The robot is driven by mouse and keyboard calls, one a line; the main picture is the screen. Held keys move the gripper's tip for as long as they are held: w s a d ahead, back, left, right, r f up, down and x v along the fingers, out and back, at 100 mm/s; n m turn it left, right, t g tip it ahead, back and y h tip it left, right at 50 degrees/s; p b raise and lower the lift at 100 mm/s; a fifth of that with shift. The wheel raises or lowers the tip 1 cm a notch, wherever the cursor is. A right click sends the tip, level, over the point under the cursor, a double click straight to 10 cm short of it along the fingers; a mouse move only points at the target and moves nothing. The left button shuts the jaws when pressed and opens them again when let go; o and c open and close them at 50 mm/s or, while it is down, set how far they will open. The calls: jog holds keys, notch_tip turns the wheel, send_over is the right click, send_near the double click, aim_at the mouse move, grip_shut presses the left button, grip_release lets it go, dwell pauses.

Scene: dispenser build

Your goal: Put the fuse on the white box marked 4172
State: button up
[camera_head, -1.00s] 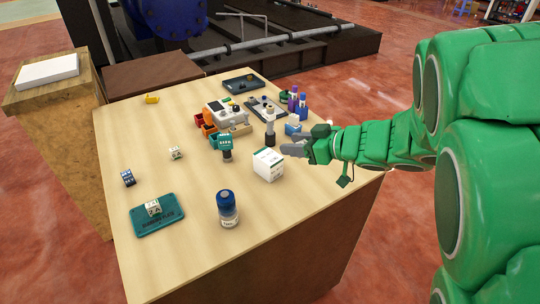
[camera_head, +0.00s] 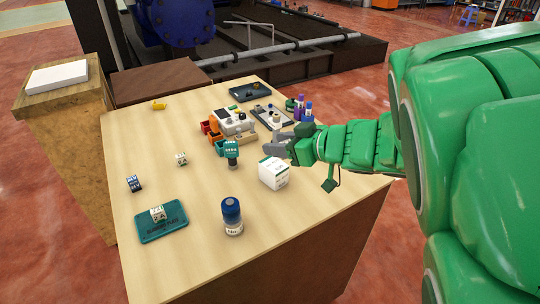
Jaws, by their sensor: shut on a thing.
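A white box (camera_head: 274,173) with green markings stands on the wooden table; its print is too small to read. My gripper (camera_head: 278,146) is just behind the box's top in the picture. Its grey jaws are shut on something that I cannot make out. A small pale and dark upright object (camera_head: 276,121) shows just beyond the jaws; I cannot tell whether they touch it. I cannot pick out the fuse for certain. A small white block with dark print (camera_head: 157,214) lies on a teal tray (camera_head: 177,229), and a similar block (camera_head: 181,159) lies farther back.
A blue-capped bottle (camera_head: 232,216) stands near the table's front. A teal block on a stand (camera_head: 231,152) is left of the white box. A grey and orange device (camera_head: 231,122) and purple-capped bottles (camera_head: 304,111) stand behind. The table's left part is mostly clear.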

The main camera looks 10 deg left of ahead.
aim_at(269, 161)
jog(key=w+a+f, duration=0.1)
jog(key=w+f, duration=0.1)
jog(key=w, duration=0.1)
jog(key=w+a+f, duration=0.2)
jog(key=w, duration=0.1)
jog(key=w+a+f, duration=0.1)
jog(key=w+f, duration=0.2)
jog(key=shift+a+f, duration=0.1)
jog(key=shift+a, duration=0.2)
jog(key=shift+w+a+f, duration=0.35)
jog(key=shift+w+f, duration=0.3)
jog(key=shift+f, duration=1.75)
jog(key=o, duration=1)
jog(key=shift+f, duration=0.1)
jog(key=shift+o, duration=0.2)
